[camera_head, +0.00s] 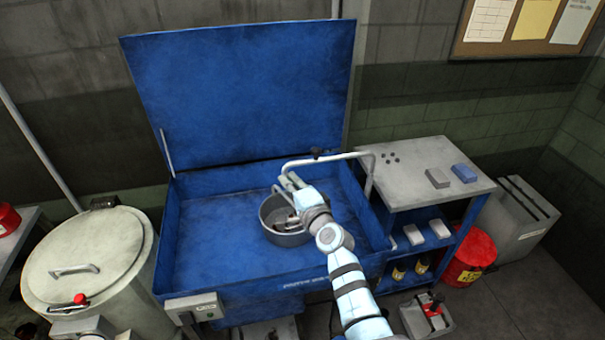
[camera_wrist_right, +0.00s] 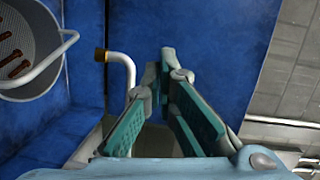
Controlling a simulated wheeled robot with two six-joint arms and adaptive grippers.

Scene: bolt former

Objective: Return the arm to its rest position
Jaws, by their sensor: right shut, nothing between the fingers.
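My right arm (camera_head: 345,275) reaches in from the lower right over the open blue parts washer (camera_head: 215,225). My right gripper (camera_head: 287,182) is above the back of the round grey basket, near the curved spout. In the right wrist view its teal-padded fingers (camera_wrist_right: 168,75) have nothing between them. The basket (camera_head: 283,239) sits in the washer basin. The basket (camera_wrist_right: 42,45) also shows at the upper left of the right wrist view, apart from the fingers, with brown bolts (camera_wrist_right: 15,62) inside. My left gripper is not in view.
The pale spout (camera_head: 335,157) arches beside my gripper; its brass tip (camera_wrist_right: 101,55) shows in the wrist view. The raised lid (camera_head: 240,95) stands behind. A grey-topped cart (camera_head: 420,165) is at the right, a lidded drum (camera_head: 90,255) at the left.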

